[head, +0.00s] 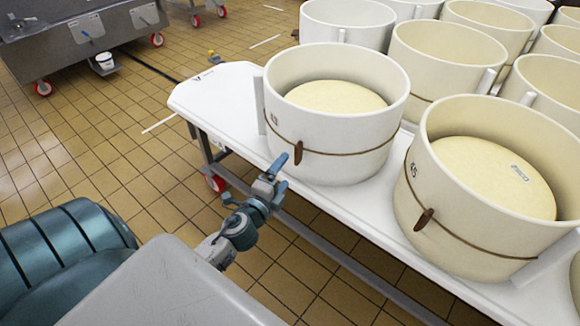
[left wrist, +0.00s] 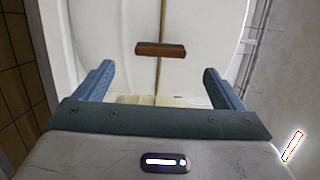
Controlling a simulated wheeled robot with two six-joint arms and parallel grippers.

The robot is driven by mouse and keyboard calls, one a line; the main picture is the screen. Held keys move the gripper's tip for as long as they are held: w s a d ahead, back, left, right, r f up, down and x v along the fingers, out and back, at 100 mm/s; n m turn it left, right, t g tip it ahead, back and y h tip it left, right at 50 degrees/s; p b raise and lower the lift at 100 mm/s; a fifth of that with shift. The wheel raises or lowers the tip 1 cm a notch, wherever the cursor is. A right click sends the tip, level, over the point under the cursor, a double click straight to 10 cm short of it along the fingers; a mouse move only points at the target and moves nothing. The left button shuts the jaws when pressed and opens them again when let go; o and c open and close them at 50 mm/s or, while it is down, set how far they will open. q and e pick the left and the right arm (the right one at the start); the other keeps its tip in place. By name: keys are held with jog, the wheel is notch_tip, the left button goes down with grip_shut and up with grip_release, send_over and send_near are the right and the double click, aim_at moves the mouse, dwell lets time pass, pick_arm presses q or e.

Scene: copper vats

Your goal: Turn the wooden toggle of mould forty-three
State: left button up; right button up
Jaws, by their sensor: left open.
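A white round mould (head: 335,150) holding a pale cheese (head: 336,96) stands at the near left of the white table. Its small number mark is hard to read. A dark cord runs around it, with a brown wooden toggle (head: 298,152) upright on its front wall. My left gripper (head: 281,176) is open and empty just left of and below this toggle, apart from it. In the left wrist view the toggle (left wrist: 160,49) lies crosswise on the cord, beyond and between the two blue fingertips (left wrist: 158,75). My right gripper is not in view.
A second corded mould (head: 470,215), marked what looks like 45, stands close on the right with its own toggle (head: 424,219). Several more moulds fill the table (head: 225,105) behind. The tiled floor (head: 110,130) at left is mostly clear. A grey steel vat (head: 75,40) stands far left.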

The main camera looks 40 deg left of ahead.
pick_arm(q)
jog(key=shift+s+d, duration=0.2)
jog(key=shift+s, duration=1.1)
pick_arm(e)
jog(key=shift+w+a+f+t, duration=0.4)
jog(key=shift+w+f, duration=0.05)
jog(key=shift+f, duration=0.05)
